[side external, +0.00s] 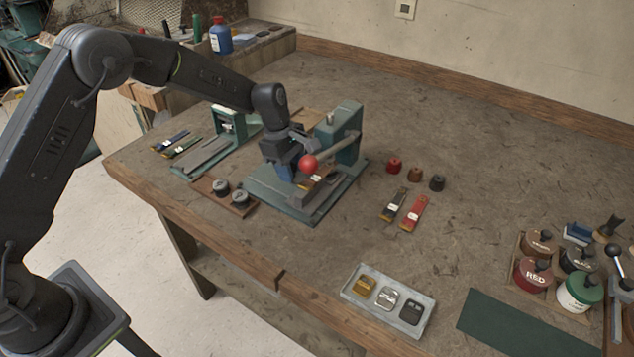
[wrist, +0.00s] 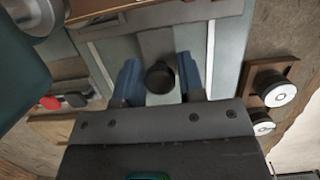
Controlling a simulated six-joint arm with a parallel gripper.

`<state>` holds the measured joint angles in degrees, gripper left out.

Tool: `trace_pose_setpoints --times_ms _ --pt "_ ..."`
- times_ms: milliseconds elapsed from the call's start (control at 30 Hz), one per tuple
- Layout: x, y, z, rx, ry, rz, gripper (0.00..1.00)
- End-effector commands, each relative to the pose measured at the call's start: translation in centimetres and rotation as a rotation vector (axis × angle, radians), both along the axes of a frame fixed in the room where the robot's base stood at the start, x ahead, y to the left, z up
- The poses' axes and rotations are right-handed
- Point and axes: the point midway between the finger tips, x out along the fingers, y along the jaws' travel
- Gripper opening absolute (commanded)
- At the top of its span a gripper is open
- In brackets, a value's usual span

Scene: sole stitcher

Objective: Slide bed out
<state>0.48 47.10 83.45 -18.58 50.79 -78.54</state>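The teal stitching machine (side external: 347,135) stands on the bench with a red ball-ended lever (side external: 308,163). Its base (side external: 315,207) carries the bed, whose grey plate (wrist: 156,42) shows in the wrist view. A dark round knob (wrist: 160,78) sits at the plate's near end. My gripper (side external: 285,172) is low over the machine's near left side. In the wrist view my gripper (wrist: 159,63) has its blue fingers apart, one on each side of the knob, with visible gaps. The knob is hidden behind my gripper in the side view.
A wooden block with two spools (side external: 230,193) lies left of the machine. A second green machine (side external: 229,122) stands behind it. Thread spools (side external: 415,175) and two straps (side external: 405,210) lie to the right. A grey tray (side external: 387,302) sits at the front edge.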

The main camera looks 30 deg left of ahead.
Motion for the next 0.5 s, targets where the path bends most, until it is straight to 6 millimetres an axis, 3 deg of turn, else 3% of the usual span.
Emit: trace_pose_setpoints --times_ms 500 --pt "0.0 1.8 0.0 0.000 0.001 0.002 0.23"
